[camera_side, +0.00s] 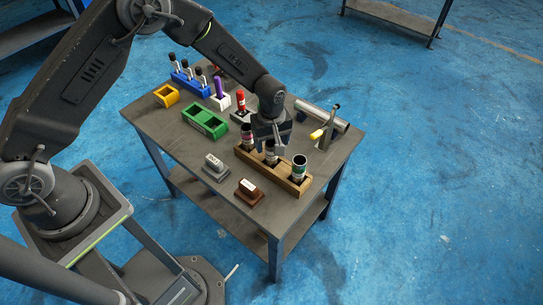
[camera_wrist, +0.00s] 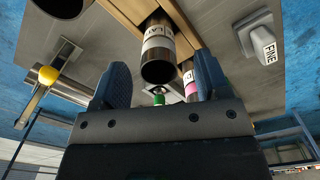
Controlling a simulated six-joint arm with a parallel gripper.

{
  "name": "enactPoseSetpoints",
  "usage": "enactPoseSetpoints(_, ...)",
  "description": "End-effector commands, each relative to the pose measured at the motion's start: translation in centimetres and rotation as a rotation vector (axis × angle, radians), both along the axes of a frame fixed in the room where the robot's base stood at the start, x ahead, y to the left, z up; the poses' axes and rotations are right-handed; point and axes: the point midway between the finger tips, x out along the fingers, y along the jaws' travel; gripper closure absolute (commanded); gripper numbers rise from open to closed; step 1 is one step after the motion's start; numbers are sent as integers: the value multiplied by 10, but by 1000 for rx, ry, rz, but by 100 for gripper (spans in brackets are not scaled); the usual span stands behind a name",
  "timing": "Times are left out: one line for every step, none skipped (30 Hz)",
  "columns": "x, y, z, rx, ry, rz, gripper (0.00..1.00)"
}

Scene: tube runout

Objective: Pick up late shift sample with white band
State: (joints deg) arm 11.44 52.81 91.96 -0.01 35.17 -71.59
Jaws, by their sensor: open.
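The white-banded tube (camera_wrist: 158,45) is dark with a printed label, partly legible as "LA". It stands upright in the middle of a wooden rack (camera_side: 244,154); in the side view its top (camera_side: 270,147) is close under my gripper (camera_side: 268,140). In the wrist view my gripper (camera_wrist: 161,64) is open, with one finger to each side of this tube in the picture. I cannot tell whether the fingers are level with it. A pink-banded tube (camera_wrist: 190,88) is partly hidden behind the right finger. A third tube (camera_side: 299,166) stands at the rack's near right end.
Two labelled blocks, grey (camera_side: 215,167) and brown (camera_side: 248,191), lie in front of the rack. A green holder (camera_side: 205,121), a red-topped tube (camera_side: 240,100) and a blue rack (camera_side: 189,78) stand further left. A stand with a yellow part (camera_side: 318,133) is behind the rack.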

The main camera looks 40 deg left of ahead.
Motion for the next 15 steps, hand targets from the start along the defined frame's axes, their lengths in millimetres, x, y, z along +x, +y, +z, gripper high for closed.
enactPoseSetpoints(0,1,-5,0,2,0,31)
enactPoseSetpoints(0,1,-10,1,4,0,31)
enactPoseSetpoints(1,2,-16,1,4,0,31)
enactPoseSetpoints(2,2,-20,1,3,0,31)
enactPoseSetpoints(3,2,-25,1,4,1,31)
enactPoseSetpoints(3,3,-31,1,4,1,31)
enactPoseSetpoints(3,2,-36,0,4,0,31)
enactPoseSetpoints(3,2,-39,1,3,0,31)
enactPoseSetpoints(3,2,-43,0,2,0,31)
enactPoseSetpoints(3,2,-46,0,1,0,31)
enactPoseSetpoints(4,2,-47,0,1,0,31)
enactPoseSetpoints(4,2,-49,-1,0,0,31)
enactPoseSetpoints(4,2,-49,-1,0,0,31)
enactPoseSetpoints(4,2,-50,-1,0,0,31)
enactPoseSetpoints(4,2,-50,-1,0,0,31)
